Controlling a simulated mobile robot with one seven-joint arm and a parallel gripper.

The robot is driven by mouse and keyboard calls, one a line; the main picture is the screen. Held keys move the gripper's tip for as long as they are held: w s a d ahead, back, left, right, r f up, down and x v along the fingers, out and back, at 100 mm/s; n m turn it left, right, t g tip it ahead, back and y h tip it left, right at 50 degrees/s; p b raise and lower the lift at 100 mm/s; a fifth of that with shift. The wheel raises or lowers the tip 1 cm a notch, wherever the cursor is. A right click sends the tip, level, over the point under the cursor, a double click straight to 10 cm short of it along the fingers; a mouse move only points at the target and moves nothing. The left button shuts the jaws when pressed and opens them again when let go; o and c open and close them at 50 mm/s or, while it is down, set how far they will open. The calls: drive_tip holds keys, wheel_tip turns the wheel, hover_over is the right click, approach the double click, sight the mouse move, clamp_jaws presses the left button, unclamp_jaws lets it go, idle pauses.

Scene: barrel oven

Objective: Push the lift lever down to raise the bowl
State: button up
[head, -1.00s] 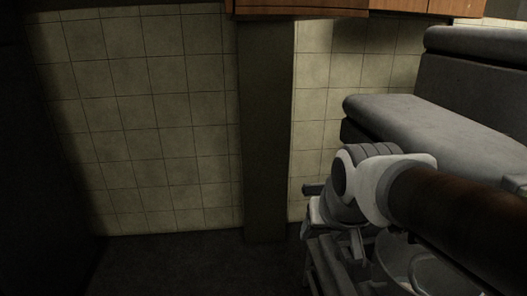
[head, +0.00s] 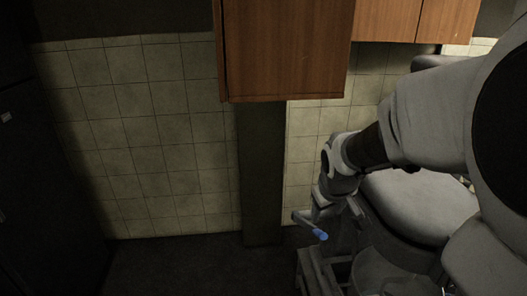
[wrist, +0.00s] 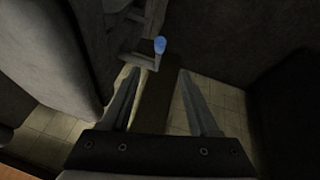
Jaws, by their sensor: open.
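The lift lever is a short grey arm with a blue knob (head: 320,235) at its end, low on the near left side of the grey machine (head: 420,205) in the head view. In the wrist view the blue knob (wrist: 160,46) sits just beyond my fingertips, about centred between them. My gripper (wrist: 160,72) is open and empty, and I see no contact with the lever. A grey round part, perhaps the bowl (head: 378,272), shows below the machine's head, partly hidden.
A wooden wall cabinet (head: 285,50) hangs above, left of my arm. A tiled wall (head: 150,130) with a dark pillar (head: 262,170) stands behind. The dark floor (head: 190,268) left of the machine is clear. The machine's body fills the left of the wrist view.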

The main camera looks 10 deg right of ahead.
sight(321, 232)
drive_tip(key=b+x, duration=0.6)
drive_tip(key=x, duration=1.1)
drive_tip(key=shift+f, duration=0.2)
clamp_jaws()
idle(0.9)
